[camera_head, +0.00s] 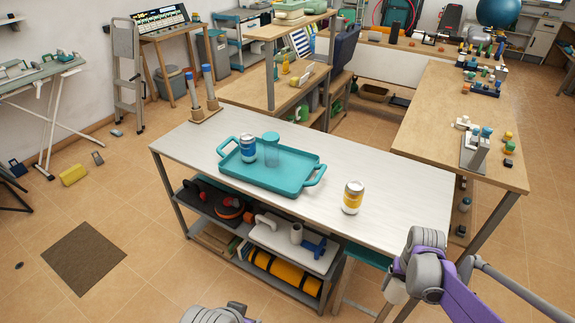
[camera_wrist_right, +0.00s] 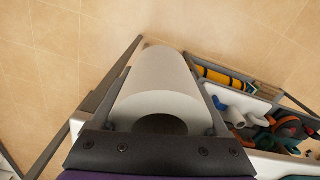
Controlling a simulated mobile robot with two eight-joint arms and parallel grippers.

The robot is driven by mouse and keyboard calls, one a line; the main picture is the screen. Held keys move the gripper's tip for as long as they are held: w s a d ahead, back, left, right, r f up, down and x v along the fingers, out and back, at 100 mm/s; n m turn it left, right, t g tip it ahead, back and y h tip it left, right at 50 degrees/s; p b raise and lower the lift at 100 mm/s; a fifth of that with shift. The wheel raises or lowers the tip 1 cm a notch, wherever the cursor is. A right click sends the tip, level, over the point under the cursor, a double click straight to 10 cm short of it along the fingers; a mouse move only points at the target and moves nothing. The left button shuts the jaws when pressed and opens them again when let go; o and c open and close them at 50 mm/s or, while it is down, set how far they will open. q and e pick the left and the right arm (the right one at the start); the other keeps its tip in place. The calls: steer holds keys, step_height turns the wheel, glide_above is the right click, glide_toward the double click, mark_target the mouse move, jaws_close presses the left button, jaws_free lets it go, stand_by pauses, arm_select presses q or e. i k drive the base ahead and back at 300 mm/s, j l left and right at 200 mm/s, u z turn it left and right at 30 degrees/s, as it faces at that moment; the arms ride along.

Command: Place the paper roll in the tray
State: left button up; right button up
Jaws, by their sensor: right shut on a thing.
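A white paper roll (camera_wrist_right: 160,82) fills the right wrist view, its hollow end towards the camera. My right gripper (camera_wrist_right: 163,60) is shut on it, one dark finger along each side. In the head view the roll (camera_head: 396,292) shows partly under my right wrist, off the front right of the table. The teal tray (camera_head: 268,180) lies on the white-topped table, left of the roll. It holds a blue can (camera_head: 248,149) and a clear tumbler with a teal top (camera_head: 271,148). Of my left arm only a grey piece shows at the bottom edge; its fingers are out of view.
A yellow can (camera_head: 352,197) stands on the table (camera_head: 405,190) right of the tray. A holder with two blue-topped posts (camera_head: 206,112) stands at the table's far left end. The shelf below carries tools and a yellow roll (camera_head: 284,272). A wooden table (camera_head: 440,110) stands behind right.

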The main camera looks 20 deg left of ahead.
mark_target(293, 174)
steer(key=i+j, duration=0.1)
steer(key=j, duration=0.8)
steer(key=i+j, duration=0.15)
steer(key=j, duration=0.3)
steer(key=i+j, duration=0.1)
steer(key=j, duration=0.35)
